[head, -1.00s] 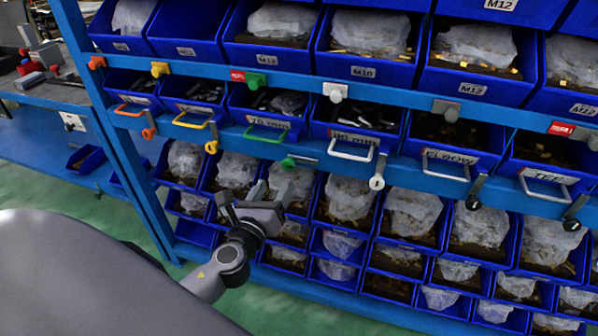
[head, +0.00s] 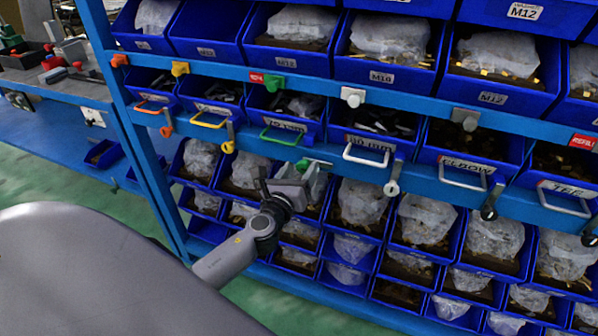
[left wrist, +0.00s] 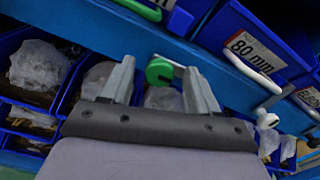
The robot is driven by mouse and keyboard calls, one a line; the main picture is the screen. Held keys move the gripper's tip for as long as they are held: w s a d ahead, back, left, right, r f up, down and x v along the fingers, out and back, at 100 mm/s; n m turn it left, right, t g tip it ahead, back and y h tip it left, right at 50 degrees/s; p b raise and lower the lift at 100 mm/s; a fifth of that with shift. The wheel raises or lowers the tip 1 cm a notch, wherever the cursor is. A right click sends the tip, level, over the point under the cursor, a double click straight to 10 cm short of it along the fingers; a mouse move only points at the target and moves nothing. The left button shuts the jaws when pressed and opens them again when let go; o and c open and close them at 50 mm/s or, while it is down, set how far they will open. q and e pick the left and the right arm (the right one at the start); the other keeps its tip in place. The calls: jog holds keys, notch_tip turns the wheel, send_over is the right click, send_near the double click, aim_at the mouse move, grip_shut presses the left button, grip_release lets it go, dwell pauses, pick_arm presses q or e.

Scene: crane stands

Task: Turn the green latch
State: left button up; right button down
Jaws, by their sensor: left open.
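The green latch (head: 304,165) is on the lower blue rail, below the green drawer handle (head: 282,137). Its short grey arm points right, away from the green knob, so it lies sideways. My left gripper (head: 288,180) is open just below and in front of the latch, and partly overlaps it in the head view. In the left wrist view the round green knob of the latch (left wrist: 159,71) shows between the tips of the two open fingers (left wrist: 160,74). I cannot tell whether a finger touches it. My right gripper is not in view.
Orange (head: 167,131), yellow (head: 228,147) and white (head: 391,188) latches hang along the same rail, beside coloured drawer handles. Blue bins (head: 361,200) with bagged parts fill the rack above and below. A workbench (head: 70,90) stands at the left.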

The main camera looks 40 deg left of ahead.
pick_arm(q)
jog(key=shift+c, duration=0.2)
jog(key=c, duration=1)
jog(key=shift+n, duration=0.4)
jog(key=n+b, duration=0.1)
jog(key=n, duration=0.1)
jog(key=shift+f+n, duration=0.15)
jog(key=shift+n, duration=0.25)
jog(key=n+b, duration=0.1)
jog(key=n, duration=0.3)
jog(key=shift+n+b, duration=0.3)
jog(key=n, duration=0.3)
jog(key=shift+n+b, duration=0.3)
jog(key=shift+f+n, duration=0.1)
jog(key=shift+n, duration=2)
